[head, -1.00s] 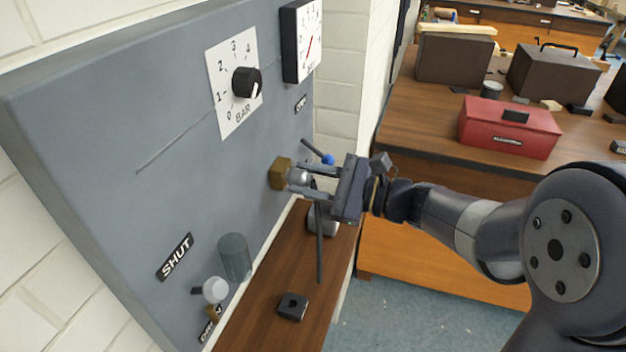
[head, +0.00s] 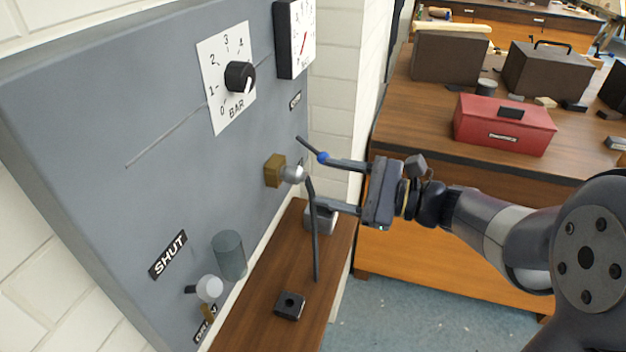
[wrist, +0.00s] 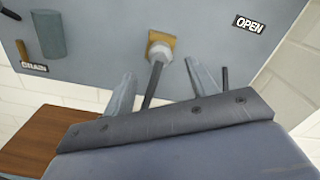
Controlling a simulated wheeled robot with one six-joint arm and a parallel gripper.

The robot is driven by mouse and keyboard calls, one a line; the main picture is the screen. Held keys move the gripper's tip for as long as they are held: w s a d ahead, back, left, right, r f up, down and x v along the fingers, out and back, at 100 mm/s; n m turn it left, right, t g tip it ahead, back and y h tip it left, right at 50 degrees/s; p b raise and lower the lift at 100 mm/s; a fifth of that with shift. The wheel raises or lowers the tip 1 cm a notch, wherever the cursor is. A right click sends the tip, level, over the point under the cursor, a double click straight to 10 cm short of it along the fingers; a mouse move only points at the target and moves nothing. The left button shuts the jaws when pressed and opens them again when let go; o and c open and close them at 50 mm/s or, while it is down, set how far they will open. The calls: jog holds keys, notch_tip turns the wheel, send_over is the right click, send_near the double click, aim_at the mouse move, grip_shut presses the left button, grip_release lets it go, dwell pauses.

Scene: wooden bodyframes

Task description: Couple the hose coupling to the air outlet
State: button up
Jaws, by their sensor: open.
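The brass air outlet (head: 273,170) juts from the grey panel. The silver hose coupling (head: 292,173) sits against its front end, in line with it. A dark hose (head: 315,240) hangs from the coupling toward the bench. My gripper (head: 325,183) is open and empty, to the right of the coupling, its fingers spread and apart from it. In the wrist view the brass outlet (wrist: 160,38) and the coupling (wrist: 161,53) lie ahead between my open fingers (wrist: 160,72), with the hose (wrist: 152,85) running down between them. Whether the coupling is fully locked cannot be told.
A lever with a blue knob (head: 322,158) is close to my upper finger in the head view. A grey cylinder (head: 230,255) and a drain valve (head: 209,289) are lower left on the panel. A black block (head: 290,305) lies on the wooden bench (head: 255,325).

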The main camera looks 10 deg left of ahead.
aim_at(307, 177)
jog(key=shift+s+d, duration=0.2)
jog(key=shift+d, duration=2.4)
jog(key=shift+a, duration=0.1)
jog(key=a, duration=0.7)
jog(key=a+p, duration=0.1)
jog(key=a, duration=0.2)
jog(key=shift+w+a, duration=0.4)
jog(key=shift+d, duration=0.35)
jog(key=d+b, duration=0.1)
jog(key=d, duration=0.9)
jog(key=a+p, duration=0.1)
jog(key=a, duration=0.9)
jog(key=shift+a, duration=0.1)
jog(key=d+p, duration=0.1)
jog(key=d, duration=0.2)
jog(key=shift+s+d+r, duration=0.1)
jog(key=shift+d, duration=0.15)
jog(key=shift+s+d, duration=0.2)
jog(key=shift+d, duration=2.3)
